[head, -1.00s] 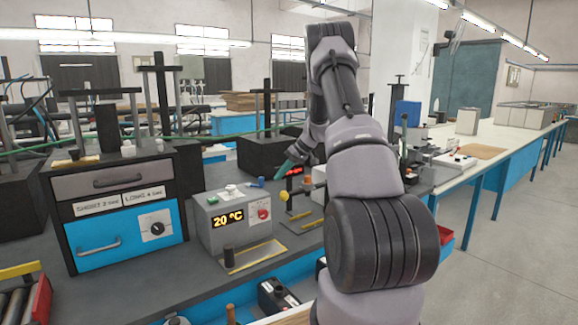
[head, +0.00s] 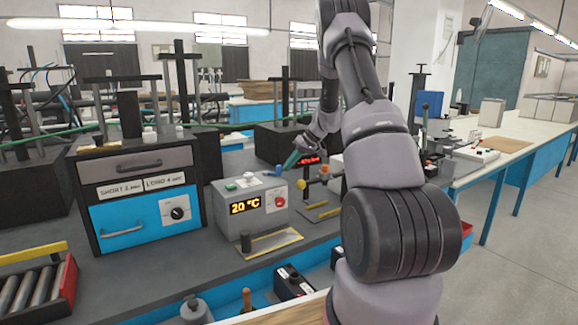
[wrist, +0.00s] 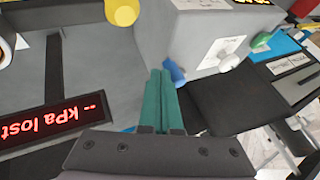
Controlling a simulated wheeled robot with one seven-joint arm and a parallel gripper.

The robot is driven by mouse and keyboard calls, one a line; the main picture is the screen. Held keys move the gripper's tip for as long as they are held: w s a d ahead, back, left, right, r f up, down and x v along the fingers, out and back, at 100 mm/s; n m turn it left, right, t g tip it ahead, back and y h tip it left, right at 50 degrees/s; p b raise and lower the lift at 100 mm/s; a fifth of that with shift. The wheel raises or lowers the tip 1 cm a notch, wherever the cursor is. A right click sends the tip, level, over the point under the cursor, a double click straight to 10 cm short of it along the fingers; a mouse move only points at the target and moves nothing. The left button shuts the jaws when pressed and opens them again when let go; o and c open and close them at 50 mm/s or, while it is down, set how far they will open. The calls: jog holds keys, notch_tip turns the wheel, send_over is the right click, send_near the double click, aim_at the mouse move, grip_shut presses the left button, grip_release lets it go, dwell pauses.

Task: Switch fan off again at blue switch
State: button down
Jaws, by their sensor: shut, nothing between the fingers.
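The blue switch (head: 278,168) is a small tilted piece at the right end of the top of a grey box (head: 263,213) with a 20 °C display and a red dial. In the wrist view the blue switch (wrist: 175,73) sits on the edge of the grey box (wrist: 195,40). My gripper (head: 288,163) has teal fingers, shut and empty. In the wrist view its fingertips (wrist: 160,73) are right beside the switch; I cannot tell whether they touch it. I cannot make out a fan.
White and green switches (wrist: 229,62) (wrist: 260,40) stand along the same box. A red-lettered display (wrist: 45,118) and a yellow knob (wrist: 122,11) are close to my gripper. A blue-fronted drawer cabinet (head: 150,213) stands left of the box. A long white bench (head: 510,145) runs at right.

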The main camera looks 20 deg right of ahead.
aim_at(279, 174)
jog(key=shift+s+a+m, duration=0.2)
jog(key=shift+s+m, duration=0.1)
jog(key=shift+m, duration=0.1)
jog(key=s+a+m+t+h, duration=0.1)
jog(key=m, duration=0.1)
jog(key=s+a+m+t+h, duration=0.1)
jog(key=m, duration=0.1)
jog(key=shift+s+a+h, duration=0.25)
jog(key=shift+h, duration=0.05)
jog(key=shift+s+a, duration=0.2)
jog(key=shift+a, duration=0.2)
jog(key=shift+d, duration=0.1)
jog(key=shift+w, duration=0.1)
jog(key=shift+w+d, duration=0.3)
jog(key=shift+w, duration=0.35)
jog(key=shift+d, duration=0.15)
